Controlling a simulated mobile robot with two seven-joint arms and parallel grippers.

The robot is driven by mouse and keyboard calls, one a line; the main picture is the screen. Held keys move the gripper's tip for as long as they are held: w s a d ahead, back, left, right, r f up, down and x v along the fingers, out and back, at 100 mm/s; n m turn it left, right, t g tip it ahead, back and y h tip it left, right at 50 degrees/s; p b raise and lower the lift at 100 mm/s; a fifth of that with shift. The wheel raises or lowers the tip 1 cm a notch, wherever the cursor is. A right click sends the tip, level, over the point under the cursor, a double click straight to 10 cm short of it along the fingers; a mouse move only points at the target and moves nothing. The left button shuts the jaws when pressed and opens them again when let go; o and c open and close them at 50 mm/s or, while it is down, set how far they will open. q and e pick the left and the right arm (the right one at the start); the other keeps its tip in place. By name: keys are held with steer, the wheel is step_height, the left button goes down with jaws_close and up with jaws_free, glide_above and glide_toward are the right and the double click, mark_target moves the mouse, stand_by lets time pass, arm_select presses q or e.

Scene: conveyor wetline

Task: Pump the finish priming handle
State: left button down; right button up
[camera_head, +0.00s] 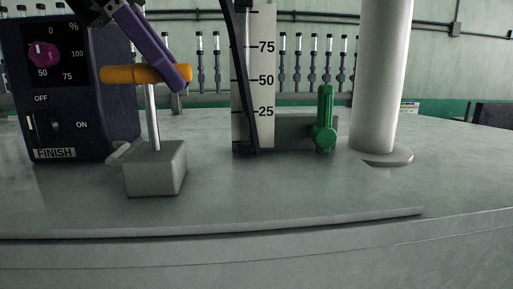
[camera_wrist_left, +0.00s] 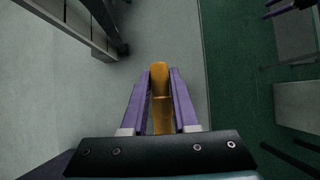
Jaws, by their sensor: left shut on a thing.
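The finish priming handle (camera_head: 128,74) is an orange-yellow crossbar on a thin metal rod, which rises from a grey block (camera_head: 156,169) on the counter. The rod stands nearly upright, tilted slightly. My left gripper (camera_head: 183,84) has purple fingers and reaches down from the upper left onto the handle's right part. In the left wrist view the orange handle (camera_wrist_left: 159,95) lies between the two purple fingers, which are shut on it. My right gripper does not show in either view.
A percentage scale (camera_head: 264,60), a green valve lever (camera_head: 325,125) and a white column (camera_head: 383,75) stand to the right. The front counter is clear.

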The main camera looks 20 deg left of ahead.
arm_select(q)
steer(key=shift+r+p, duration=0.4)
steer(key=shift+r, duration=0.4)
steer(key=b, duration=0.5)
glide_above(176, 148)
step_height(176, 148, down, 5)
steer(key=shift+s+f, duration=0.1)
steer(key=shift+p, duration=0.35)
steer(key=c, duration=0.7)
jaws_free()
steer(key=shift+r, duration=0.2)
step_height(176, 148, up, 7)
steer(key=p, duration=0.6)
